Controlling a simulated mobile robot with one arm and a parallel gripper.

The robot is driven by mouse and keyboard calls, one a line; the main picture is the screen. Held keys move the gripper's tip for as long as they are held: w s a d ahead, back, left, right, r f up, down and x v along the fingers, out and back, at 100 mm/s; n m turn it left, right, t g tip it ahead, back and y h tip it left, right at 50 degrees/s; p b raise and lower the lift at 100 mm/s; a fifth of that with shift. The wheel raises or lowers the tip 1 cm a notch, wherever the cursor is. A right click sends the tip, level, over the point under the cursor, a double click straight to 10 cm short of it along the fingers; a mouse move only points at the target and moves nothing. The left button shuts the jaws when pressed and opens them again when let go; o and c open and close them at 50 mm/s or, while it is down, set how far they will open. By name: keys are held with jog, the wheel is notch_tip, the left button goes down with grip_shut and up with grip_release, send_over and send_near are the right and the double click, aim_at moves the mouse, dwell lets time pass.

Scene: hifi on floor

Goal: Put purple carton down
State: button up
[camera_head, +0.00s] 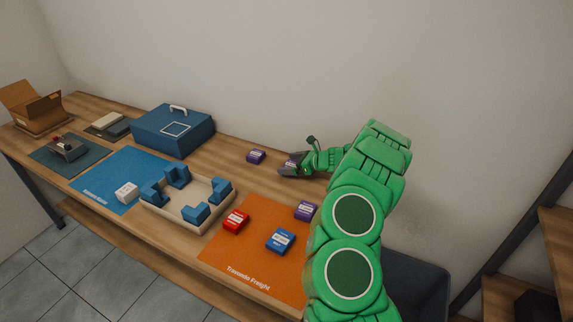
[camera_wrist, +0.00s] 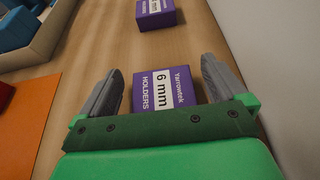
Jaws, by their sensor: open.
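My gripper (camera_head: 286,170) is open above the wooden table near the wall. In the wrist view a purple carton (camera_wrist: 163,92), labelled "Yarrowtek 6 mm HOLDERS", lies between the spread fingers, with gaps at both sides. It appears to rest on the table; its near end is hidden by my gripper. The same carton shows partly behind the fingers in the head view (camera_head: 291,162). A second purple carton (camera_head: 256,156) stands to its left, also in the wrist view (camera_wrist: 155,12). A third purple carton (camera_head: 305,211) lies on the orange mat's upper right part.
The orange mat (camera_head: 225,255) also bears a red carton (camera_head: 236,221) and a blue carton (camera_head: 280,240). A wooden tray (camera_head: 167,218) with blue blocks, a blue toolbox (camera_head: 180,138) and a blue mat (camera_head: 100,193) are further left. The wall is close behind my gripper.

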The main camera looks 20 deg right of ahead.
jog(key=v, duration=1)
jog(key=s+a+r+n+g+y, duration=0.1)
jog(key=s+a+r+n+g, duration=0.35)
jog(key=a+r, duration=0.6)
jog(key=s+a+r+n+g+y, duration=0.15)
jog(key=s+a+r+n, duration=0.5)
jog(key=a, duration=0.65)
jog(key=s+a+r+n+g+h, duration=0.2)
jog(key=s+a+r+n+g, duration=0.15)
jog(key=s+a+n, duration=0.35)
jog(key=s+r+n+g+h, duration=0.1)
jog(key=s+n+h, duration=0.1)
jog(key=s, duration=0.8)
jog(key=s+r+n+g+h, duration=0.1)
jog(key=s+r+n+h, duration=0.1)
jog(key=s, duration=0.7)
jog(key=s+d+n+h, duration=0.2)
jog(key=s+d+h, duration=0.1)
jog(key=s, duration=0.5)
jog(key=s+d+f+n+h, duration=0.1)
jog(key=s+d+n+h, duration=0.2)
jog(key=s, duration=0.6)
jog(key=shift+s+d+f, duration=0.15)
jog(key=shift+d+f, duration=0.05)
jog(key=shift+d, duration=0.9)
jog(key=shift+o, duration=0.2)
